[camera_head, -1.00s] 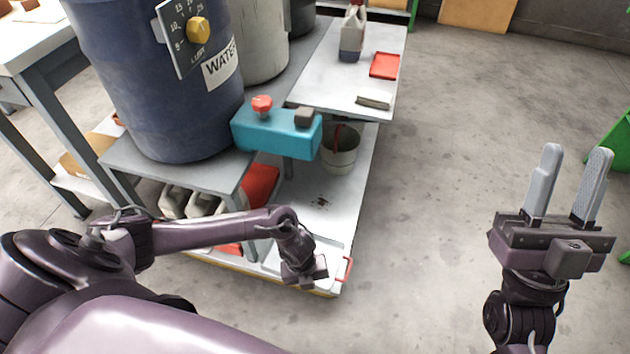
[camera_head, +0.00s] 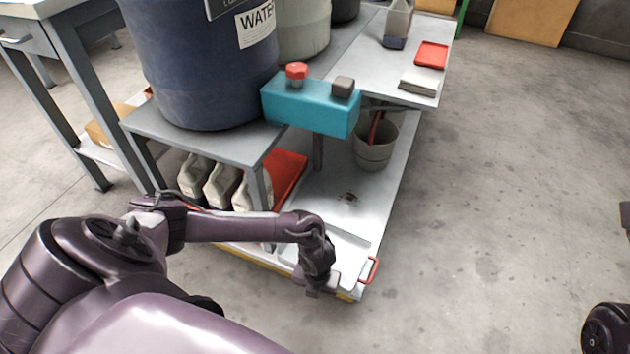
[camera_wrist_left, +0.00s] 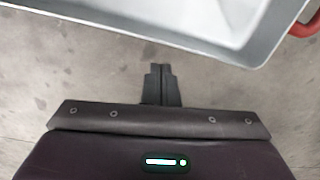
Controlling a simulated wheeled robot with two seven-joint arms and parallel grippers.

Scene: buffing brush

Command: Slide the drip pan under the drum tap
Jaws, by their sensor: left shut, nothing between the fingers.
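The drip pan is a shallow light-grey tray (camera_head: 347,246) with a red handle (camera_head: 371,269), at the near end of the cart's lower shelf. Its corner fills the top of the left wrist view (camera_wrist_left: 190,22). My left gripper (camera_wrist_left: 160,70) is shut and empty, just outside the pan's rim in that view; I cannot tell if it touches. In the head view my left wrist covers part of the pan's near side. The blue drum (camera_head: 200,70) stands above, with a teal block (camera_head: 310,105) bearing a red knob (camera_head: 297,74) beside it.
A grey bucket (camera_head: 375,150) stands farther back on the lower shelf. Grey jugs (camera_head: 222,185) and a red tray (camera_head: 289,172) sit under the drum shelf. A shelf leg (camera_head: 318,152) stands behind the pan. The floor to the right (camera_head: 510,190) is clear.

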